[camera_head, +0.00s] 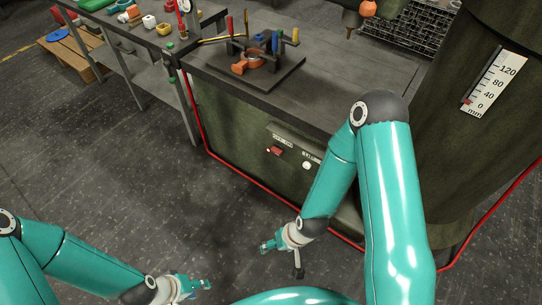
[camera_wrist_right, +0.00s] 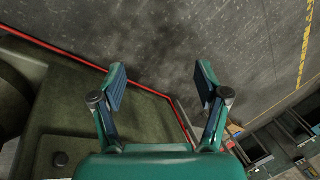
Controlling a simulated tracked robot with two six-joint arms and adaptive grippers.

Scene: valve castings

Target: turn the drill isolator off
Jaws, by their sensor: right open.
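The drill isolator appears to be the small red switch (camera_head: 276,151) on a plate on the dark green front of the drill base (camera_head: 237,131). I cannot read its position. A round white button or dial (camera_head: 306,165) sits to its right. My right gripper (camera_head: 267,246) is below and in front of that front face, apart from the switch. In the right wrist view, my right gripper (camera_wrist_right: 160,72) is open, with nothing between its fingers. My left gripper (camera_head: 206,284) is low at the bottom of the head view, far from the switch; its finger gap is too small to judge.
A fixture plate (camera_head: 248,78) with an orange casting (camera_head: 247,64) and tools lies on the base's top. A grey bench (camera_head: 130,40) stands at the back left. A red strip (camera_head: 233,175) edges the base. The dark floor (camera_head: 90,150) at left is clear.

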